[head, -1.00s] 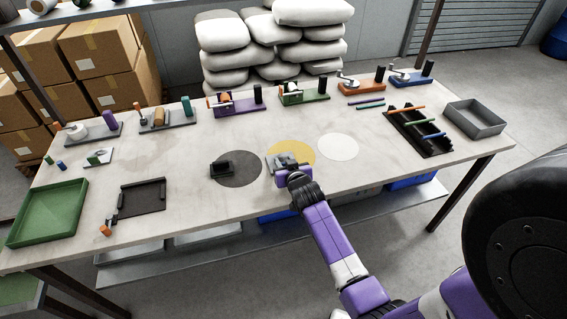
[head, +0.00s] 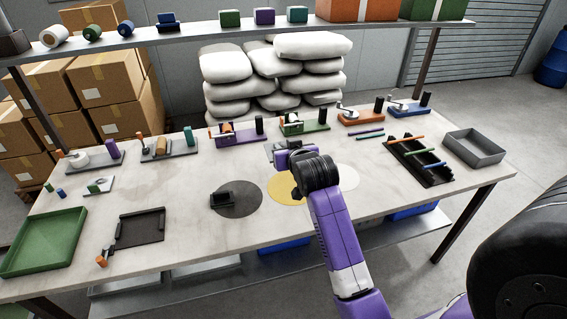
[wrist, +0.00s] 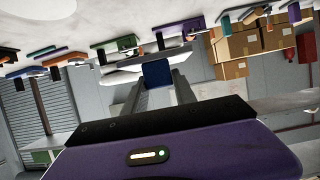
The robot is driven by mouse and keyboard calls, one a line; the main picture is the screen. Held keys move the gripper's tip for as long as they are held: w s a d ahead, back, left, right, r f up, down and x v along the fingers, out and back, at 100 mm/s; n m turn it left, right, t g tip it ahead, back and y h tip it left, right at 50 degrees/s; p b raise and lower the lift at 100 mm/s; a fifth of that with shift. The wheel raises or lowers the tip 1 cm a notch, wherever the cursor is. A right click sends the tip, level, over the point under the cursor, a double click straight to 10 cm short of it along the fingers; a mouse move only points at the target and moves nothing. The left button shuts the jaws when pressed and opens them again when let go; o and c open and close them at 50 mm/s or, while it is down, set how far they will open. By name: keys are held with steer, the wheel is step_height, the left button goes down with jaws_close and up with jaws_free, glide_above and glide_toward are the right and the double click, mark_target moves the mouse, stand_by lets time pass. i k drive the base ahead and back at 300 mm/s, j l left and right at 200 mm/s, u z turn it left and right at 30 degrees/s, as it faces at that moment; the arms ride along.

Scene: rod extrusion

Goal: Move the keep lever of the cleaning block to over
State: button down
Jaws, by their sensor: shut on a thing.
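My gripper (head: 277,150) is over the table behind the yellow disc (head: 285,190), near the green-based station. In the wrist view it is shut on a dark blue block (wrist: 157,73) between its two fingers. In the head view my wrist hides most of what it holds. Stations with small levers or cranks line the back: purple-based (head: 236,136), green-based (head: 303,124), orange-based (head: 360,116) and blue-based (head: 408,107). A small dark block (head: 222,200) sits on the dark disc. I cannot tell which thing is the cleaning block, and no keep lever is clear.
A green tray (head: 42,243) and a dark tray (head: 139,229) lie at left. A dark rack (head: 432,172) with coloured rods and a grey bin (head: 474,148) stand at right. A shelf (head: 190,38) runs above the back. The front middle is mostly clear.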

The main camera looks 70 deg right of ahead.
mark_target(141, 229)
steer(key=i+j, duration=0.4)
steer(key=j, duration=0.15)
steer(key=i+j, duration=0.4)
steer(key=j, duration=0.15)
steer(key=i+j, duration=0.35)
steer(key=j, duration=0.2)
